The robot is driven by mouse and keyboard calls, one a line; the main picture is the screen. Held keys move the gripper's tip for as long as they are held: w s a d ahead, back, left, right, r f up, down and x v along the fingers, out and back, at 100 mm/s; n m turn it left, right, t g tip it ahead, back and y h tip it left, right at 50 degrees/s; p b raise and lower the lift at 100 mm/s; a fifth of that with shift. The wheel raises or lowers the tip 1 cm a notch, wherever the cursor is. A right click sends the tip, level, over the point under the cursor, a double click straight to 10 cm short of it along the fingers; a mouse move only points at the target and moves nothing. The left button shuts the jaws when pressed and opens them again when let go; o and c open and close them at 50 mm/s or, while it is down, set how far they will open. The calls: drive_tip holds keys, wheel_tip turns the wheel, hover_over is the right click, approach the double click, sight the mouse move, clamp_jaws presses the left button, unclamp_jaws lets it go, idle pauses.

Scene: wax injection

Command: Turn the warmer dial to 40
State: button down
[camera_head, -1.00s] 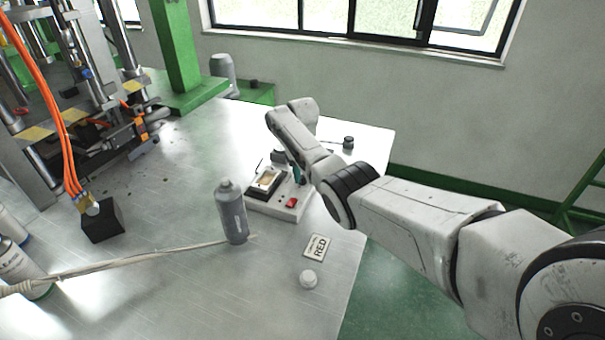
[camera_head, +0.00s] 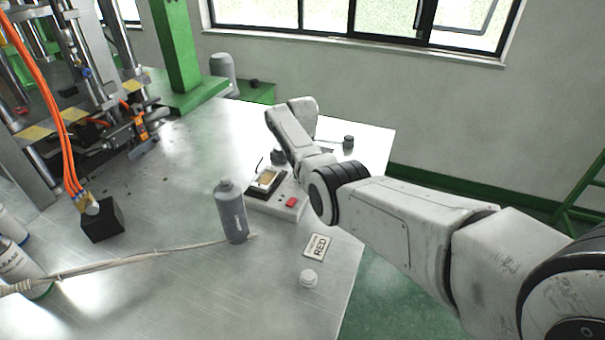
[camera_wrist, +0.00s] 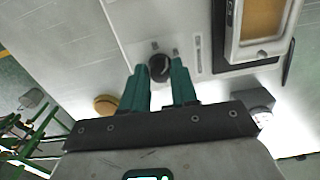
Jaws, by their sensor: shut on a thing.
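The warmer (camera_head: 291,206) is a white box on the metal table, with a red switch and a framed amber pan (camera_head: 267,178). In the wrist view its white top (camera_wrist: 130,25) carries a round black dial (camera_wrist: 159,67) with small marks near it. My gripper (camera_wrist: 160,70) has two green fingers, one on each side of the dial, closed on it. The dial's pointer and the numbers are too small to read. In the head view my arm hides the dial and fingers.
A grey bottle (camera_head: 231,212) stands left of the warmer. A dark-topped jar (camera_head: 348,142) stands behind my arm. A rope-like cord (camera_head: 130,262) crosses the table's left part.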

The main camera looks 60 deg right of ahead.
drive_tip(key=shift+m, duration=1.1)
drive_tip(key=c, duration=0.9)
unclamp_jaws()
drive_tip(key=shift+r, duration=0.1)
wheel_tip(320, 180, up, 11)
drive_tip(key=shift+f+b, duration=0.15)
drive_tip(key=shift+b, duration=0.35)
drive_tip(key=shift+f, duration=0.1)
